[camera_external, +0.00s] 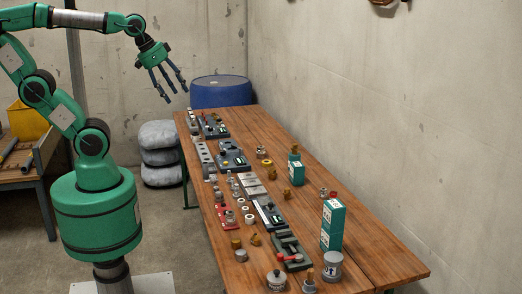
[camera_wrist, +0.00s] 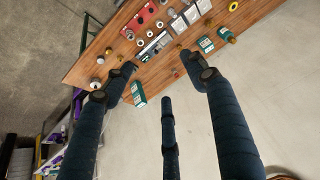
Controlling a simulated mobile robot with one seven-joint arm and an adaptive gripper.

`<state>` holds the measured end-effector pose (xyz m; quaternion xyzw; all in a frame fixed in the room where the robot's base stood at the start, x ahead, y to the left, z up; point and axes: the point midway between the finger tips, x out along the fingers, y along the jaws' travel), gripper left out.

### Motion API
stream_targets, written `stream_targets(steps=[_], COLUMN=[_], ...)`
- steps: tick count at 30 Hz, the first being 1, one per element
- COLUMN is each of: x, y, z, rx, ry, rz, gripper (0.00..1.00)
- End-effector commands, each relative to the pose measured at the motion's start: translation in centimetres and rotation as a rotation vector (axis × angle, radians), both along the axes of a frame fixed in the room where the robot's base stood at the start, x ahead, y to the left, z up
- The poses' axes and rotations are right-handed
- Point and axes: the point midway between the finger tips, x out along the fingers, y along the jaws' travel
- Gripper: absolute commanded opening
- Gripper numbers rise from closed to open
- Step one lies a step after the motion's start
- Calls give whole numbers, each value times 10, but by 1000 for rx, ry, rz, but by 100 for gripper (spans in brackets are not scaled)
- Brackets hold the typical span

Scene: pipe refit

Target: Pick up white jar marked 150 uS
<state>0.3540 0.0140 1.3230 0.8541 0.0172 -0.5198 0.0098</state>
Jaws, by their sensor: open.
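A pale grey-white jar (camera_external: 332,268) with a grey lid stands at the near end of the wooden table (camera_external: 375,245), in front of a tall green and white box; its marking is too small to read, so I cannot confirm that it is the 150 uS jar. My gripper (camera_external: 169,92) is raised beyond the far left end of the table, its fingers spread and empty, well away from that jar. In the wrist view my three fingers (camera_wrist: 160,68) are spread, with the table beyond them. I cannot pick out the jar there.
A tall green box (camera_external: 332,224) and a smaller green bottle (camera_external: 296,171) stand on the table's right side. Several fittings and dark trays (camera_external: 290,250) crowd its left and middle. A blue drum (camera_external: 220,91) stands behind it. Bare wood runs along the right edge.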

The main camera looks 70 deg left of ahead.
Motion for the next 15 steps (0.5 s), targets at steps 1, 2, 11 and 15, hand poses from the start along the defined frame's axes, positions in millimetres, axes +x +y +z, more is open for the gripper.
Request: stream_targets(steps=[1,2,11,15], x=[9,15,76,105], y=[6,9,52,78], z=[4,6,28,33], rx=[0,0,-2,-4], ry=[8,10,45,61], rz=[15,23,114,157], gripper=[57,57,57,57])
